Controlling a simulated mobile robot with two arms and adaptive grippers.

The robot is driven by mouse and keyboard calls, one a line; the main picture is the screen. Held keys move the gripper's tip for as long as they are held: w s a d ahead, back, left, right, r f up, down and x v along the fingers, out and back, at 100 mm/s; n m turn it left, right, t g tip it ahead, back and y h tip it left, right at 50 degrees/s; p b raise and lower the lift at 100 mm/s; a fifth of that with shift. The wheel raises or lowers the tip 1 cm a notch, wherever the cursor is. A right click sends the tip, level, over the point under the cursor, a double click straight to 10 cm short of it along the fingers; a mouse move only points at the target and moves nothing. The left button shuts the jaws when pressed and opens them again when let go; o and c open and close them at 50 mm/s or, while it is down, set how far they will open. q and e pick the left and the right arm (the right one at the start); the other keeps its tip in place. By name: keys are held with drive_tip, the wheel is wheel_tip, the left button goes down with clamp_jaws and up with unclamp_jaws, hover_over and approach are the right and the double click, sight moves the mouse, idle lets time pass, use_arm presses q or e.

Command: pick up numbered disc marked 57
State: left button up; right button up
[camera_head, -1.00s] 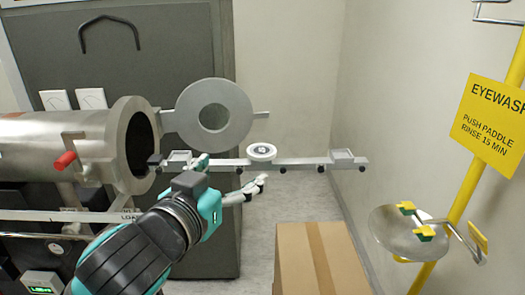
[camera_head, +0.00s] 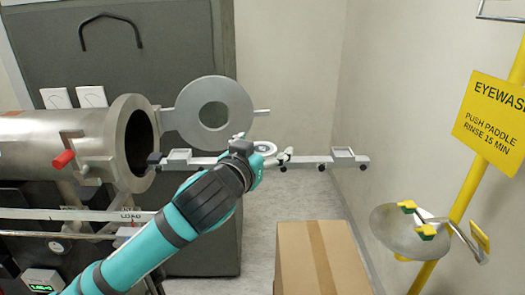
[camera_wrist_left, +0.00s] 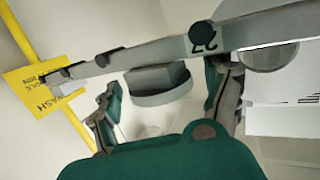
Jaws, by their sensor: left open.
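A pale round disc (camera_head: 266,147) with a dark centre sits at the middle of a thin grey rail (camera_head: 308,160). Its number is not readable here. In the left wrist view the disc (camera_wrist_left: 165,96) shows edge-on against a grey block, between the teal-backed fingers. My left gripper (camera_head: 263,149) is open, with one finger on each side of the disc in the head view. Whether the fingers touch it I cannot tell. The gripper partly covers the disc. My right gripper is not in view.
A steel chamber (camera_head: 70,140) with an open round mouth and a ring-shaped flange (camera_head: 215,95) stands at left. Small trays sit on the rail, one at the right (camera_head: 343,154). A cardboard box (camera_head: 290,260) stands below; a yellow eyewash station (camera_head: 470,170) is at right.

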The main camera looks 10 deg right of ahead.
use_arm(q)
drive_tip(key=shift+s+a+r, duration=0.1)
drive_tip(key=shift+c, duration=0.9)
drive_tip(key=c, duration=1.1)
drive_tip(key=shift+c, duration=0.3)
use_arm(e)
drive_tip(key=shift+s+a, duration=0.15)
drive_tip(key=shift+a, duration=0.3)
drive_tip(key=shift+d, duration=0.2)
